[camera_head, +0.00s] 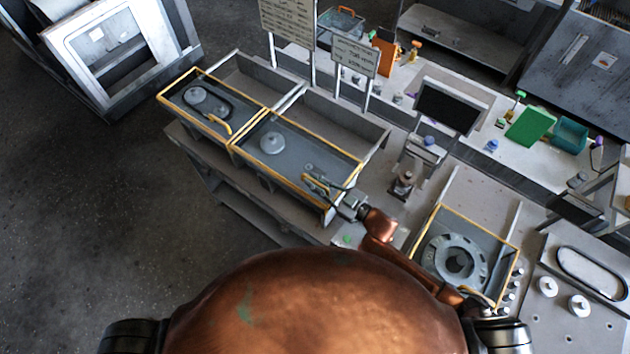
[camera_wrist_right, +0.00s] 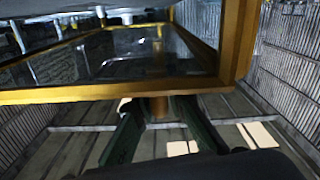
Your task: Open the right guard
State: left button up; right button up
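In the head view, two yellow-framed guards with clear panels lie side by side on a grey housing. The right guard (camera_head: 297,171) of this pair lies flat over its bay; a round part shows through its panel. Its yellow handle (camera_head: 315,184) is at the near right end. My right gripper (camera_head: 331,189) is at this handle. In the right wrist view, its two dark fingers (camera_wrist_right: 158,105) are apart, with the yellow-brown handle post (camera_wrist_right: 158,110) between their tips; small gaps seem to show. The guard's yellow frame (camera_wrist_right: 110,95) crosses above. My left gripper is out of view.
The left guard (camera_head: 195,122) lies flat beside it. Another yellow-framed cover (camera_head: 429,225) stands over a round part further right. Two signs (camera_head: 288,22) rise behind the housing. A bench with a dark screen (camera_head: 450,105) and green bins is behind. Open floor (camera_head: 90,220) lies left.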

grip_shut()
jog(key=shift+d, duration=0.1)
